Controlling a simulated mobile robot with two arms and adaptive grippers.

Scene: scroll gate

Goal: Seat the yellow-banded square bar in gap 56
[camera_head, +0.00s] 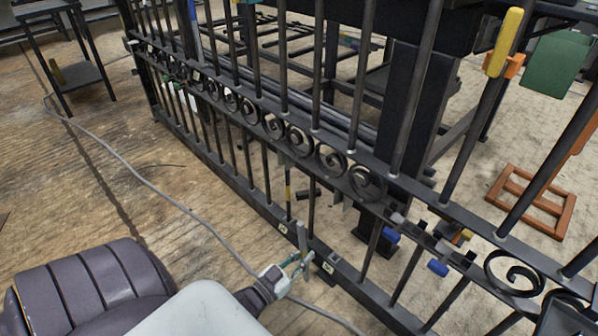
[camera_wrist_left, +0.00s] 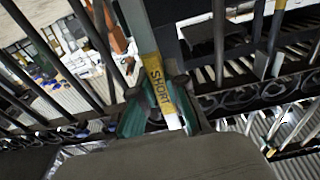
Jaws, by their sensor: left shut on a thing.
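My left gripper (camera_head: 300,260) is at the gate's lower rail (camera_head: 345,277), shut on an upright grey square bar (camera_head: 302,238). In the left wrist view the gripper (camera_wrist_left: 158,110) holds this bar, whose yellow band (camera_wrist_left: 157,82) reads SHORT just beyond the fingers. The bar's lower end is hard to make out, so I cannot tell whether it touches the rail. Small pale tags (camera_head: 283,228) sit on the rail, too small to read. A slim gate bar with a yellow patch (camera_head: 288,190) stands just behind and left. My right gripper is not in view.
The black gate runs diagonally, with a row of scrolls (camera_head: 300,140) above the lower rail. Blue clips (camera_head: 438,267) sit to the right. A grey cable (camera_head: 130,170) crosses the wooden floor. An orange frame (camera_head: 530,202) lies beyond the gate. The floor left of the gate is mostly clear.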

